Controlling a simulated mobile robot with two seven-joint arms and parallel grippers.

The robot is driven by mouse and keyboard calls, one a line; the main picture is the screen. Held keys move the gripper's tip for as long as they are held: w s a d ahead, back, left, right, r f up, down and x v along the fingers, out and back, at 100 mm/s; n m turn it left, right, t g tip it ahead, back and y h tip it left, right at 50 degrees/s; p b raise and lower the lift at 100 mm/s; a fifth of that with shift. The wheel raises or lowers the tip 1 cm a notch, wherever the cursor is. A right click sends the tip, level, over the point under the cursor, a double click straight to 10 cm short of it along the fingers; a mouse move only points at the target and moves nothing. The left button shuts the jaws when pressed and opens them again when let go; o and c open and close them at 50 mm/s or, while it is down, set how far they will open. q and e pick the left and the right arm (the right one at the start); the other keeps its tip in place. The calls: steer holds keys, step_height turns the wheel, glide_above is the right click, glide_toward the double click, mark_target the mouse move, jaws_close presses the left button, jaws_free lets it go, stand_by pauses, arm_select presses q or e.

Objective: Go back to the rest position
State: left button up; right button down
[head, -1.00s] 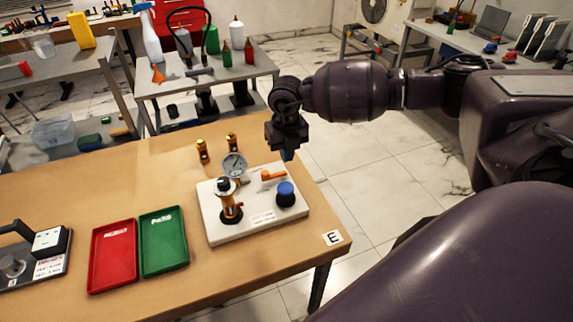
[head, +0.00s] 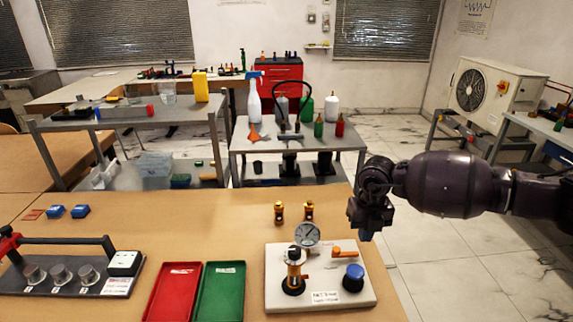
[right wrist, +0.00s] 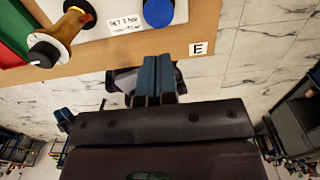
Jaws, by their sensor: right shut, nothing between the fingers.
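My right gripper (head: 367,234) is above the right edge of the wooden table (head: 180,228), behind and right of the gauge rig. Its blue-grey fingers also show in the right wrist view (right wrist: 159,82), pressed together with nothing between them. The gauge rig is a white base plate (head: 328,291) with a brass fitting (head: 294,268), a round gauge (head: 307,234), an orange lever (head: 345,253) and a blue knob (head: 353,277). In the right wrist view the blue knob (right wrist: 166,10) lies just beyond the fingertips, apart from them. My left gripper is not in view.
A red tray (head: 172,292) and a green tray (head: 220,292) lie left of the rig. Two brass fittings (head: 278,212) stand behind it. A grey bench (head: 236,145) with bottles stands behind. Floor right of the table is clear.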

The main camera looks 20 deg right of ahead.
steer(key=w+a+r+m+t+y, duration=0.2)
steer(key=a+r+t+y, duration=0.35)
steer(key=a+y, duration=0.4)
steer(key=w+a+r+m+t+y, duration=0.25)
steer(key=a+r+t+y, duration=0.35)
steer(key=a, duration=0.6)
steer(key=s+d+f+m+t+h, duration=0.25)
steer(key=d+f+m+h, duration=0.35)
steer(key=m, duration=0.4)
steer(key=s+d+f+m+t+h, duration=0.25)
steer(key=s+f+m+h, duration=0.2)
steer(key=f+m, duration=0.5)
steer(key=s+d+f+m+g+h, duration=0.2)
steer(key=s+d+f+m, duration=0.1)
steer(key=s+f, duration=0.4)
steer(key=s+d+f+m+g+h, duration=0.3)
steer(key=s+f+m, duration=0.2)
steer(key=s, duration=0.7)
step_height(320, 180, down, 3)
steer(key=shift+s+r, duration=0.1)
steer(key=shift+s, duration=0.2)
